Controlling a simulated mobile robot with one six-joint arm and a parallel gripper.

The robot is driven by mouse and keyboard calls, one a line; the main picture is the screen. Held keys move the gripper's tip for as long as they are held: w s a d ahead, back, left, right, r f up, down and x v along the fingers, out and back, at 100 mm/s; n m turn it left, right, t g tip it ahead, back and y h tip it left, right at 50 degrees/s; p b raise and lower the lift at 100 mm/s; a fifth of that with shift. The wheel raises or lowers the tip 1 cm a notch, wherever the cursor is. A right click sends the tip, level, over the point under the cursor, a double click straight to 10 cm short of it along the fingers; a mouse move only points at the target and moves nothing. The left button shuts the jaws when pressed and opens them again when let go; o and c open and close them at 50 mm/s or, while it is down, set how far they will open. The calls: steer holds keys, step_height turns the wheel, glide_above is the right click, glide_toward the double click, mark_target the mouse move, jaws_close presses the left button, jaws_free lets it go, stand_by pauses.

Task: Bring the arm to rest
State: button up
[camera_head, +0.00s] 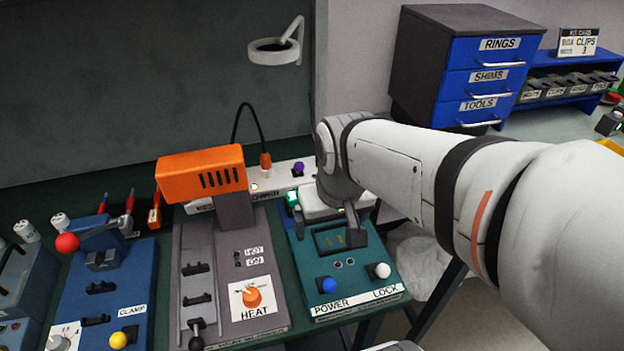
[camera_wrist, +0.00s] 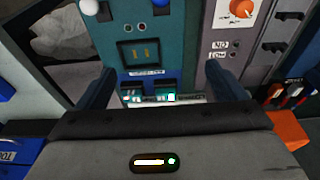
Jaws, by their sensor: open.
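My arm (camera_head: 400,170) reaches in from the right in the head view, bent down at its wrist over the teal power-and-lock station (camera_head: 345,275). My gripper (camera_wrist: 150,92) shows in the wrist view with its two dark fingers wide apart and nothing between them. The same teal station (camera_wrist: 145,30) lies beyond and below the fingers, with two green-lit slots near its edge. In the head view most of the gripper is hidden behind the wrist.
Left of the teal station stand the grey heat station (camera_head: 226,260) with its orange head (camera_head: 202,174) and the blue clamp station (camera_head: 105,290). A drawer cabinet (camera_head: 465,65) stands behind the arm. A ring lamp (camera_head: 273,50) hangs at the back.

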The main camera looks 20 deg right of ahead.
steer(key=shift+s+d+f, duration=0.1)
steer(key=shift+s, duration=0.4)
steer(key=shift+s+d+f, duration=0.1)
steer(key=shift+s, duration=0.4)
stand_by(0.6)
